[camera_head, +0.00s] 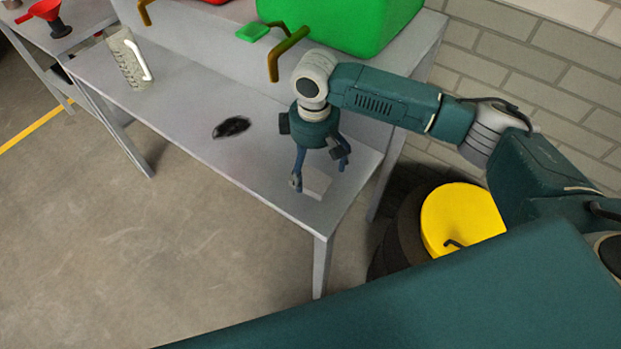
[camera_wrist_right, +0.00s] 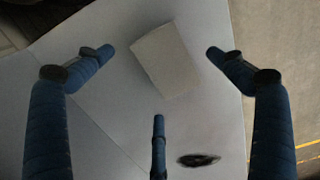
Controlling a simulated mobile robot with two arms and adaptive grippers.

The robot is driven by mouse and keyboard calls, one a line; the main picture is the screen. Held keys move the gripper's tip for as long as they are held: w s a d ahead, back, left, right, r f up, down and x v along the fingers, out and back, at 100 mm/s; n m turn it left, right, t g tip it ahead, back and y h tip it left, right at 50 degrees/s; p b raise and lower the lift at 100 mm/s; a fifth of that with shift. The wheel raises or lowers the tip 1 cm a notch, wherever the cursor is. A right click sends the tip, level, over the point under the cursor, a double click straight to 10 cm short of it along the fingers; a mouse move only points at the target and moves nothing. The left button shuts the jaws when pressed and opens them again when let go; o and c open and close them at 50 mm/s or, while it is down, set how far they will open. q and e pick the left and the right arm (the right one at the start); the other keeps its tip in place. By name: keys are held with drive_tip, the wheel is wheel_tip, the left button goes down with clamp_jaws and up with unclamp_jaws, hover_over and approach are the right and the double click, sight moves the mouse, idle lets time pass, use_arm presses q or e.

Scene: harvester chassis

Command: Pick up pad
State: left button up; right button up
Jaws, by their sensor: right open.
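The pad (camera_head: 317,182) is a pale, flat, squarish piece lying near the right front corner of the grey table (camera_head: 190,105). It also shows in the right wrist view as an off-white block (camera_wrist_right: 164,61), tilted a little in the picture. My right gripper (camera_head: 320,180) points down over the pad with its blue fingers spread. In the right wrist view the pad appears between the open fingertips (camera_wrist_right: 160,55) and nothing is held. A gripper finger partly hides the pad's edge in the head view. My left gripper is not in view.
A dark oily patch (camera_head: 231,127) lies on the table left of the gripper. A green container (camera_head: 345,25) with a spout stands behind. A yellow-topped drum (camera_head: 460,215) stands right of the table.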

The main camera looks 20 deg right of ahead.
sight(314, 175)
wheel_tip(314, 175, down, 3)
drive_tip(key=shift+c, duration=0.7)
drive_tip(key=c, duration=1)
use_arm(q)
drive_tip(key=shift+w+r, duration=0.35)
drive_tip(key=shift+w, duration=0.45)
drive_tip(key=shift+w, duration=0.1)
use_arm(e)
drive_tip(key=shift+r, duration=0.4)
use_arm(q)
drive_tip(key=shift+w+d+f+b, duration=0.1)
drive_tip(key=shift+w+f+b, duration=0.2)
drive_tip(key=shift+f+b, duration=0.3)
use_arm(e)
wheel_tip(314, 175, up, 9)
drive_tip(key=shift+r, duration=0.1)
drive_tip(key=shift+c, duration=0.2)
